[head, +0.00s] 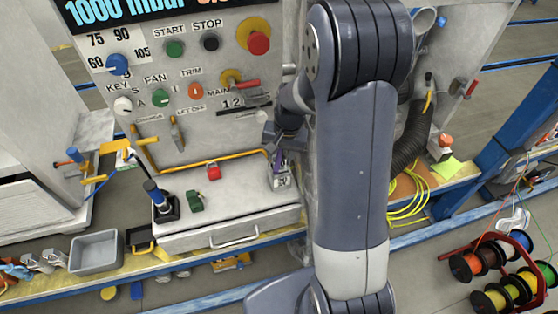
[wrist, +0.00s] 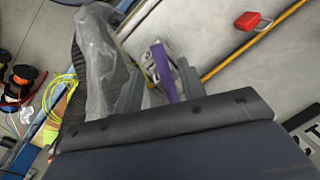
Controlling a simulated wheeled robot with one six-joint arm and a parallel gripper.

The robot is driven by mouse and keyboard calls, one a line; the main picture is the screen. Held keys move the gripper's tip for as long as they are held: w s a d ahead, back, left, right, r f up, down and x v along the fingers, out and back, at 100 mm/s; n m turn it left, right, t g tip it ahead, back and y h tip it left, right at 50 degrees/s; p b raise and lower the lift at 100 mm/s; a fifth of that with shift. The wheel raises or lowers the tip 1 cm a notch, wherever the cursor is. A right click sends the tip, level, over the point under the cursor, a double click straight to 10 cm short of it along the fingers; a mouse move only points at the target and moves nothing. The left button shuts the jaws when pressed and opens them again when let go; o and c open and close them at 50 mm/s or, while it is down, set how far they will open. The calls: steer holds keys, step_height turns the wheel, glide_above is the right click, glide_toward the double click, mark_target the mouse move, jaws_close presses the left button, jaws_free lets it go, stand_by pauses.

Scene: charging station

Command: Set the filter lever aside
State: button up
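A purple lever (head: 277,160) stands on a small pale block with dark markings (head: 281,182), at the right end of the grey ledge. It looks like the filter lever, but no label confirms this. In the wrist view the purple lever (wrist: 164,72) shows between the two fingers of my gripper (wrist: 160,86). The fingers are spread, with a visible gap beside the lever, so my gripper looks open. In the head view my gripper (head: 287,143) is just above the lever, partly hidden by my arm. The lever's lower end is hard to see in the wrist view.
A yellow pipe (head: 215,161) runs along the panel behind the ledge. A red part (head: 213,173), a green part (head: 194,201) and a blue-handled lever (head: 155,193) sit left of the lever. A grey bin (head: 96,252) stands lower left. A corrugated hose (head: 411,137) hangs at right.

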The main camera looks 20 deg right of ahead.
mark_target(277, 166)
steer(key=shift+w+a+f, duration=0.1)
steer(key=shift+a+f, duration=0.05)
steer(key=shift+f, duration=0.9)
steer(key=shift+a+f, duration=0.15)
steer(key=shift+f, duration=0.85)
jaws_close()
